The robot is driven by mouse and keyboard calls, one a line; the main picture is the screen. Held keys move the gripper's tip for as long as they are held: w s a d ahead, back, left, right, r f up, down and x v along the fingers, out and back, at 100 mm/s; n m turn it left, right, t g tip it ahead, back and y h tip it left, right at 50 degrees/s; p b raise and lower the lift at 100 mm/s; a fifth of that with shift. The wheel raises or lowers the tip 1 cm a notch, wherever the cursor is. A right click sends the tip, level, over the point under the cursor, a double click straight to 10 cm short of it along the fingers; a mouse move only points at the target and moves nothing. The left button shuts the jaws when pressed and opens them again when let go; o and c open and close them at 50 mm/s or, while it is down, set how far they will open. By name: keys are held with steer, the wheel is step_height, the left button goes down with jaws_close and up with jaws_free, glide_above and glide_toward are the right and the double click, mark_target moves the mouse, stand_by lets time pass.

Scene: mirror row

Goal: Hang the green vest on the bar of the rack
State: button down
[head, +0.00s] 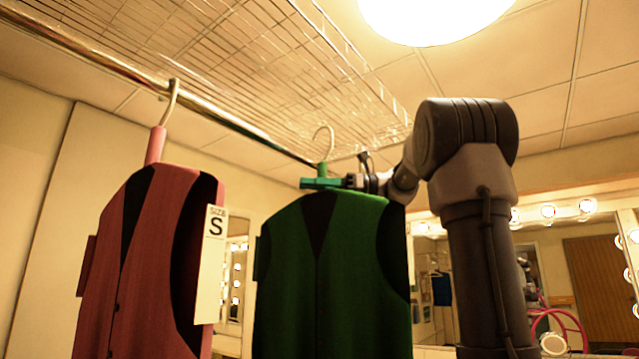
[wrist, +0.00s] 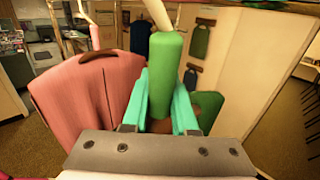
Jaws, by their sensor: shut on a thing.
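The green vest (head: 318,275) hangs upright from a hanger with a green neck (wrist: 168,75) and a pale open hook (head: 325,138). My gripper (head: 320,183) has teal fingers and is shut on the hanger neck, just above the vest's shoulders. In the wrist view the fingers (wrist: 157,105) stand on both sides of the neck. The shiny bar (head: 225,119) of the rack runs from upper left toward the hook. The hook's top shows above the bar's far visible stretch; I cannot tell whether it is over the bar or beside it.
A pink vest (head: 140,265) with a size S tag (head: 210,263) hangs on the bar to the left of the green one, with a gap between them in the head view. A wire shelf (head: 240,60) lies above the bar. Lit mirrors (head: 575,250) stand behind.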

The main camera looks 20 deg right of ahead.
steer(key=w+a+f, duration=0.3)
steer(key=w+a, duration=0.2)
steer(key=w, duration=0.2)
steer(key=shift+f, duration=0.15)
stand_by(0.8)
jaws_free()
steer(key=shift+f, duration=0.1)
stand_by(0.4)
steer(key=s+d, duration=0.2)
steer(key=d, duration=0.9)
steer(key=shift+d, duration=0.4)
stand_by(0.8)
stand_by(0.5)
